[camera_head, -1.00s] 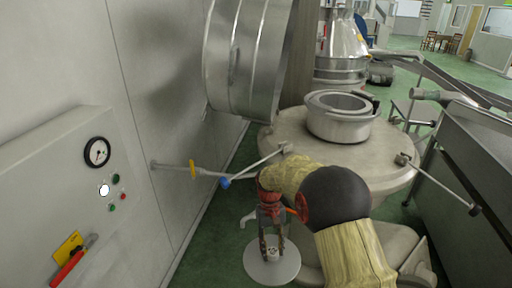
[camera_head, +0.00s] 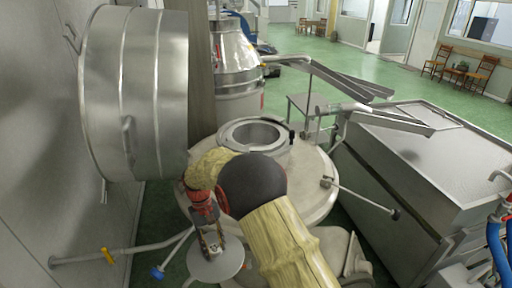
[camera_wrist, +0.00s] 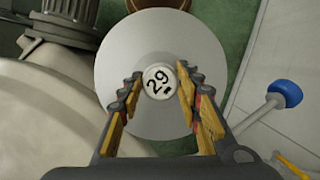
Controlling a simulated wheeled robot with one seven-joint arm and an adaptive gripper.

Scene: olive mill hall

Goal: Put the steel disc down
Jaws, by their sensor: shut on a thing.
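The steel disc (camera_head: 228,264) is a flat, round grey plate with a small white hub marked "29" at its centre. My gripper (camera_head: 211,243) is shut on the disc's hub, with the disc hanging below the fingers. The wrist view shows the disc (camera_wrist: 160,40) face-on, with one finger on each side of the numbered hub. Green floor shows around part of the disc, and a pale rounded machine body lies at its left in the wrist view. I cannot tell how far the disc is above anything.
A round pale machine top with a steel collar (camera_head: 254,134) stands behind my arm. A large steel drum (camera_head: 135,95) is at the left. A long steel trough (camera_head: 420,165) stands at the right. A blue-ended lever (camera_head: 158,272) is close to the disc's left. Open green floor lies at the back right.

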